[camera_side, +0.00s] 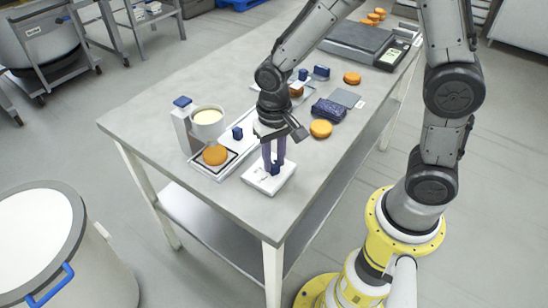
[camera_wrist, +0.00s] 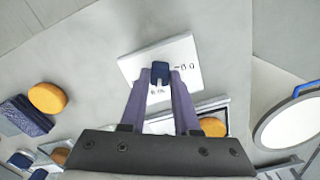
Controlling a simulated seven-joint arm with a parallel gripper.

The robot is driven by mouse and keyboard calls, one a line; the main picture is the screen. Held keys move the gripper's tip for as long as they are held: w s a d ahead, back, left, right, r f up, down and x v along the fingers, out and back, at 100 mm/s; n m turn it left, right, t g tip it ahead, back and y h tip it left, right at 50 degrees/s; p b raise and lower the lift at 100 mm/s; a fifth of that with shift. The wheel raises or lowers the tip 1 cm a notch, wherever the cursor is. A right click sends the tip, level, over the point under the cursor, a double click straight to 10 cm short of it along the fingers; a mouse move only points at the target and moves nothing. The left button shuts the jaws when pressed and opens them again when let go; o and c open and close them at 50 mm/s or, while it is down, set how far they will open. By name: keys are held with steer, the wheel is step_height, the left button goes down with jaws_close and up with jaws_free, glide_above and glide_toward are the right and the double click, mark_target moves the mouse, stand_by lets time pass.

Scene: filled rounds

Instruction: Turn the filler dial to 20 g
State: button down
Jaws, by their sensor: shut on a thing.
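The filler dial is a blue knob (camera_side: 276,170) on a white plate (camera_side: 262,184) near the table's front edge. In the wrist view, the knob (camera_wrist: 160,71) shows between my fingertips on the plate (camera_wrist: 135,66). My gripper (camera_side: 273,163) points down with its purple fingers shut on the knob; it also shows in the wrist view (camera_wrist: 160,78). Black marks are printed on the plate, one to the right of the knob seeming to end in 0. The marks are too small to read surely, and the fingers hide part of the plate, so I cannot tell the setting.
Left of the dial stands the filler with a cream-filled bowl (camera_side: 208,116). An orange round (camera_side: 215,155) sits below it on a tray (camera_side: 199,170). Another round (camera_side: 321,129), a dark blue cloth-like bundle (camera_side: 328,111) and a scale (camera_side: 362,45) lie farther back.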

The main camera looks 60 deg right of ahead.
mark_target(274, 163)
steer(key=shift+n, duration=0.4)
steer(key=n, duration=0.3)
steer(key=shift+n, duration=0.4)
steer(key=n, duration=0.5)
stand_by(0.4)
steer(key=c, duration=0.6)
jaws_free()
steer(key=shift+c, duration=0.2)
step_height(274, 163, up, 14)
